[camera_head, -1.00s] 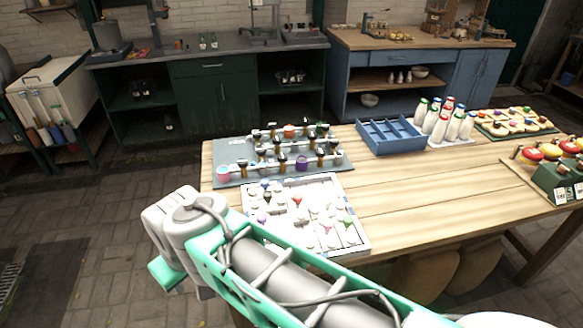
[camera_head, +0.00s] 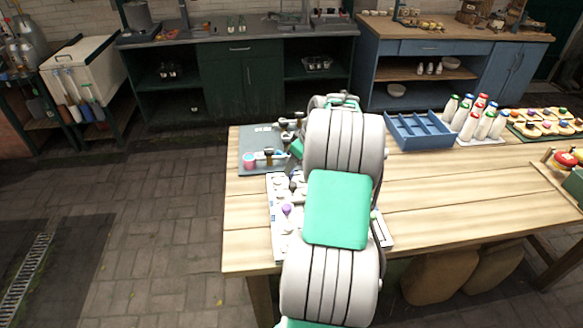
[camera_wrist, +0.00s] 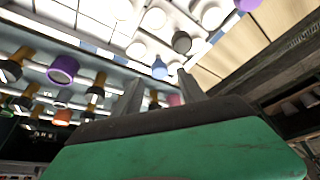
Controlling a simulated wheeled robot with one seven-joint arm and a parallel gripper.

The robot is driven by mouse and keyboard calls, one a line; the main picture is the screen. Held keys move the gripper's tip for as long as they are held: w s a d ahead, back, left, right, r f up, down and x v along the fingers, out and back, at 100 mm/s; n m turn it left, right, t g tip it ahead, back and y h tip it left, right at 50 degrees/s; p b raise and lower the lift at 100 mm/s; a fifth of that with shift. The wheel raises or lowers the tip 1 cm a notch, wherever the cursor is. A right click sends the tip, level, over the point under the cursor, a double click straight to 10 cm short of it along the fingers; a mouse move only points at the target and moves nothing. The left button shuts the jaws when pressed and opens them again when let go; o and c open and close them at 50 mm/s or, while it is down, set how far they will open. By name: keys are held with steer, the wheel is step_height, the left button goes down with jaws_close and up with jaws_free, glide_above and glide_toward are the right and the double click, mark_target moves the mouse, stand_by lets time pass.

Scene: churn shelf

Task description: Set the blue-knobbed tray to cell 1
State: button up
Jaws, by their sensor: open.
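A white board (camera_head: 274,222) with rows of round white pieces and a few coloured knobs lies on the wooden table. My arm covers most of it in the head view; a purple knob (camera_head: 286,210) shows at its left side. In the wrist view a small blue knob (camera_wrist: 160,68) sits at the board's near edge, with a dark grey knob (camera_wrist: 181,42) just beyond it. My gripper (camera_wrist: 160,92) is open and empty; its two fingers point toward the blue knob, apart from it. I cannot read any cell marks.
A grey board (camera_head: 249,143) with dark posts and coloured cups lies behind the white board; a purple cup (camera_wrist: 62,70) is left of my fingers. A blue divided crate (camera_head: 420,142) and several white bottles (camera_head: 485,122) stand right. The table's right middle (camera_head: 440,195) is clear.

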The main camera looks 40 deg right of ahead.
mark_target(290, 178)
steer(key=x, duration=0.3)
steer(key=shift+w+f, duration=0.1)
steer(key=shift+f, duration=0.1)
steer(key=shift+c, duration=0.2)
jaws_close()
stand_by(1.1)
